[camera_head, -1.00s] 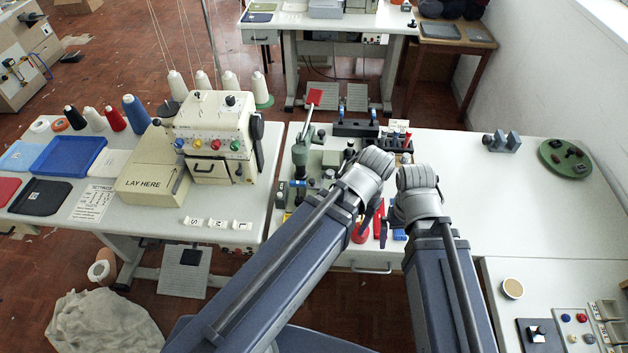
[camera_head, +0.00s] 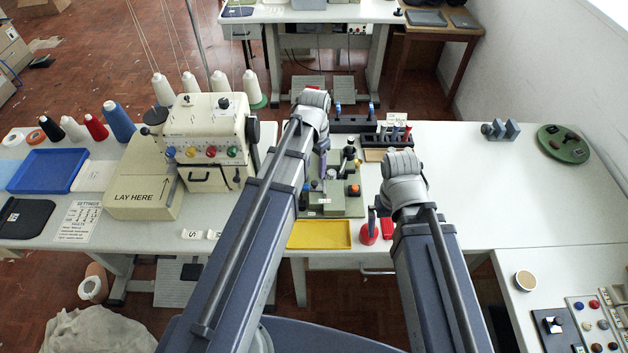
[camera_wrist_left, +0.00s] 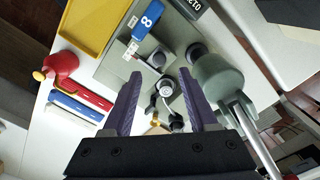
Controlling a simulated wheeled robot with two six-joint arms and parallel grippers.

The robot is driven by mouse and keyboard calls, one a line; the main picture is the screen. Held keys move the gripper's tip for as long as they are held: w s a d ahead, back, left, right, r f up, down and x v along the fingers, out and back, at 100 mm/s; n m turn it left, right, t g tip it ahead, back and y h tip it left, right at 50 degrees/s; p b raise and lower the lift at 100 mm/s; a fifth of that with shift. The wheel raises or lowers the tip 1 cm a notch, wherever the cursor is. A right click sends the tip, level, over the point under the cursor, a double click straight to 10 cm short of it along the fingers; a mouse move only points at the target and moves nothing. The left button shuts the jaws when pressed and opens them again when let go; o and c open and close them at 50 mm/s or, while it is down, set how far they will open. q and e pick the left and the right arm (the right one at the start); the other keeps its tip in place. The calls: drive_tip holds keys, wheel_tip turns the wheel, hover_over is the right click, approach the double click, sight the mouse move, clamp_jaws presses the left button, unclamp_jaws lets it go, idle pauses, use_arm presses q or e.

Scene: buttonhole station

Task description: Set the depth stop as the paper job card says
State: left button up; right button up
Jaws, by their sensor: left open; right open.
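A grey-green press (camera_head: 345,200) stands on the middle table, partly hidden by my left arm. Which part is the depth stop I cannot tell. My left gripper (camera_wrist_left: 160,78) is open above the press, with the knob between its fingers in the picture; contact cannot be told. My right gripper (camera_head: 376,218) is open near a red can (camera_head: 368,236). A printed settings sheet (camera_head: 78,222) lies left; a small card (camera_head: 396,119) stands behind the press.
A yellow tray (camera_head: 320,235) lies at the table's front edge. A dark rack (camera_head: 385,138) stands behind the press. The cream machine (camera_head: 208,140) stands to the left. The white table to the right is largely clear, with a green round plate (camera_head: 563,144) far right.

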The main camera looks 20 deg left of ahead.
sight(314, 183)
use_arm(q)
wheel_tip(314, 183, down, 6)
drive_tip(key=b, duration=0.5)
drive_tip(key=shift+f+b, duration=0.25)
drive_tip(key=shift+b, duration=0.15)
clamp_jaws()
idle(0.9)
